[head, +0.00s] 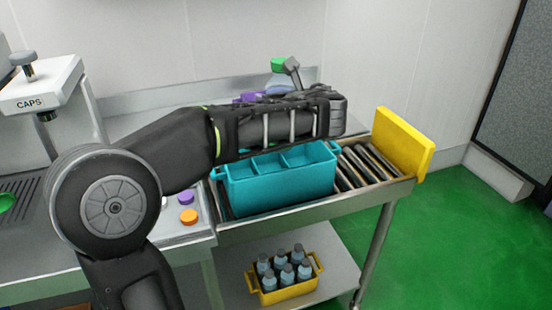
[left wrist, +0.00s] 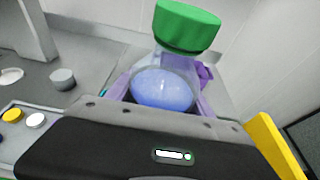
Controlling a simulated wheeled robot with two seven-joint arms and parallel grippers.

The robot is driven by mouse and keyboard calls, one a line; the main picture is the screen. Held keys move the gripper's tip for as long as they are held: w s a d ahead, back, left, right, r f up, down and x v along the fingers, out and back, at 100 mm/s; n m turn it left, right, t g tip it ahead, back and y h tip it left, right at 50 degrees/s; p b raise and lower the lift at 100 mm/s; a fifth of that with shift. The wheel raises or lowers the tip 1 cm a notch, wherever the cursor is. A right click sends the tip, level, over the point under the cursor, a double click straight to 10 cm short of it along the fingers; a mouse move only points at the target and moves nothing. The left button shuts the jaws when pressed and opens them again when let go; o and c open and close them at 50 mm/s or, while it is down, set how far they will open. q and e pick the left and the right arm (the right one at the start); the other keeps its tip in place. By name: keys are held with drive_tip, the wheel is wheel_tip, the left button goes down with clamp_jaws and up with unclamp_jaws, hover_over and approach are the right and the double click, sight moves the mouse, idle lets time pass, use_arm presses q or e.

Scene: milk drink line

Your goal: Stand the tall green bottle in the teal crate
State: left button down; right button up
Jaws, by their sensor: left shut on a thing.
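The tall green bottle shows its green cap (head: 278,64) above my forearm in the head view; its body is hidden there. In the left wrist view the green-capped bottle (left wrist: 188,28) has a clear neck and a pale blue body. My left gripper (left wrist: 163,92) has its purple fingers on both sides of the bottle and is shut on it. In the head view only a purple bit of the gripper (head: 248,98) shows behind the arm. The teal crate (head: 285,190) stands on the roller conveyor, its compartments partly covered by my arm; those that show look empty. My right gripper is not in view.
A yellow stop plate (head: 405,143) closes the conveyor's right end. A yellow crate (head: 290,296) with several small bottles sits on the shelf below. The CAPS machine (head: 42,88) stands at left. Purple (head: 186,198) and orange (head: 188,217) round pieces lie left of the teal crate.

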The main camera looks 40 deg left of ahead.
use_arm(q)
wheel_tip(320, 180, down, 10)
drive_tip(key=shift+b, duration=0.55)
drive_tip(key=shift+f, duration=2.25)
drive_tip(key=shift+b, duration=0.3)
drive_tip(key=shift+f, duration=0.15)
drive_tip(key=shift+c, duration=1.9)
unclamp_jaws()
